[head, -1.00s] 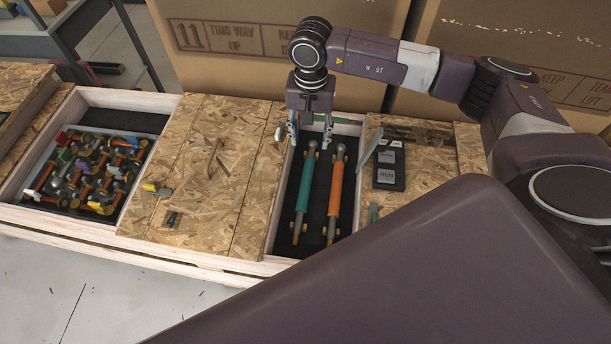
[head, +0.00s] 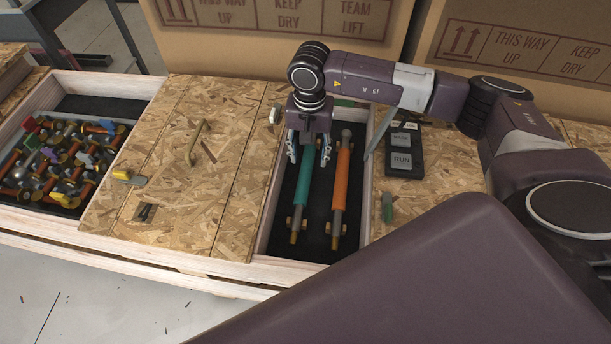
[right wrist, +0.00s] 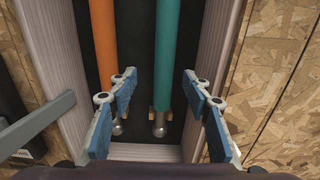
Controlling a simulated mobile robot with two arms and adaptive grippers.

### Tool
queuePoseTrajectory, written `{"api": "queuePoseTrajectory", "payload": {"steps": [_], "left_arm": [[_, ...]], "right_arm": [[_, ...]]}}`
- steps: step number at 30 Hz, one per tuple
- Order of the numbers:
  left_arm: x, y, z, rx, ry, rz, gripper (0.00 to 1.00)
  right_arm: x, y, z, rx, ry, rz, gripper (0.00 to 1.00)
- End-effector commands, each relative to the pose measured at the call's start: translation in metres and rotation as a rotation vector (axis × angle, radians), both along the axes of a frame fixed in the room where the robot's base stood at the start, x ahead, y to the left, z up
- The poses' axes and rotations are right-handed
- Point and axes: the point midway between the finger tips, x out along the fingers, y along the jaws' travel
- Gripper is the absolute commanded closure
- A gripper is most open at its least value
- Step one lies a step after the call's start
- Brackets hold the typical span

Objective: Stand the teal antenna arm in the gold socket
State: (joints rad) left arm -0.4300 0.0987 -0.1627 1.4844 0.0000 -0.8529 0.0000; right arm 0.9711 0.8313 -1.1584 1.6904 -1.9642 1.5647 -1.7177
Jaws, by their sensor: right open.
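The teal antenna arm (head: 304,190) lies lengthwise in a dark-lined wooden bay, left of an orange arm (head: 341,185). Small gold rests show under both. My right gripper (head: 308,156) is open over the far part of the teal arm and hides its far end in the head view. In the right wrist view the teal arm (right wrist: 168,55) runs between the spread blue fingers of the gripper (right wrist: 160,88), nearer the right finger. Its grey ball end shows near the bay's end wall. I see nothing between the fingertips gripped. I cannot make out the gold socket. My left gripper is out of view.
A bin (head: 108,84) of jumbled coloured parts stands at the left. Chipboard panels (head: 195,190) lie between it and the bay. A dark RUN control box (head: 403,160) and a grey lever (head: 381,128) are right of the bay. Large cardboard boxes (head: 290,35) stand behind.

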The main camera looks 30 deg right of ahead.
Motion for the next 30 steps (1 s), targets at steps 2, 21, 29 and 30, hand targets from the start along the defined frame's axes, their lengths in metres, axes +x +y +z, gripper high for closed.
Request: {"api": "queuePoseTrajectory", "payload": {"steps": [2, 21, 29, 30], "left_arm": [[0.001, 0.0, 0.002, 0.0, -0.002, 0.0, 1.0], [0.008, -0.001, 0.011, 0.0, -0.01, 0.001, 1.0], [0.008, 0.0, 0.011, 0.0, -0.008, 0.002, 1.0], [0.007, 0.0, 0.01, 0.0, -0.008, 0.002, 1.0]], "right_arm": [[-0.001, 0.001, -0.008, -0.001, 0.002, 0.0, 0.55], [-0.001, 0.01, -0.059, -0.001, -0.001, 0.001, 0.55], [-0.001, 0.01, -0.059, -0.001, 0.0, 0.001, 0.84], [-0.001, 0.01, -0.059, -0.001, 0.0, 0.001, 0.88]]}}
